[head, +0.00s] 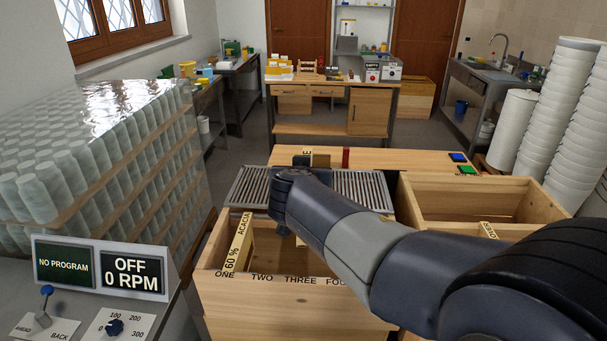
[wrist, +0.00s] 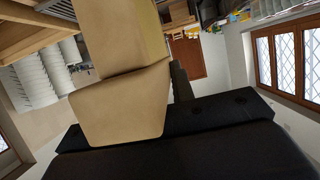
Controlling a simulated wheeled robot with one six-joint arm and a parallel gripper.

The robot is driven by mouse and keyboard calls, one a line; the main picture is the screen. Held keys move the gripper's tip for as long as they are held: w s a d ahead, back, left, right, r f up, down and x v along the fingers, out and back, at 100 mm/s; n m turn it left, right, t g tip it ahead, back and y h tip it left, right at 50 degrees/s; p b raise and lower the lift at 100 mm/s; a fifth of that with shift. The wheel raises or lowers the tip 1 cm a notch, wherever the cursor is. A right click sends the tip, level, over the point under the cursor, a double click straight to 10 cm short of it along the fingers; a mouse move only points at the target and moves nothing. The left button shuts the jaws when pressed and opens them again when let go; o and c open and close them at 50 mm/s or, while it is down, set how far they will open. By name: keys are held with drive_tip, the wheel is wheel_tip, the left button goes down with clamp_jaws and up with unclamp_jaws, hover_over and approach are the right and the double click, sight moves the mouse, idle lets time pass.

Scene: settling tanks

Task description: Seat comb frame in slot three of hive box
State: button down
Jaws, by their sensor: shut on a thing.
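The hive box (head: 300,300) is pale wood and stands at the front, its rim marked ONE, TWO, THREE and a partly covered FOUR. A frame with a yellow bar reading 60 % ACACIA (head: 236,250) lies inside near slot one. My arm crosses the box from the right and hides part of its inside and the slot four end. My gripper (head: 303,162) is beyond the box, over the slatted grid. It is shut on a tan wooden piece, seemingly the comb frame (head: 321,160), which fills the middle of the wrist view (wrist: 120,105). Most of the frame is hidden.
A slatted metal grid (head: 362,190) lies behind the hive box, with a wooden bench top (head: 400,160) beyond. A second wooden box (head: 470,200) stands right. A control panel (head: 100,270) reads OFF 0 RPM at front left. Wrapped jars (head: 100,150) stand left, white buckets (head: 560,110) right.

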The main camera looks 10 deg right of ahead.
drive_tip(key=shift+f, duration=0.1)
wheel_tip(320, 180, down, 6)
drive_tip(key=b, duration=0.7)
drive_tip(key=shift+r, duration=0.25)
drive_tip(key=shift+b, duration=1.5)
idle(1.2)
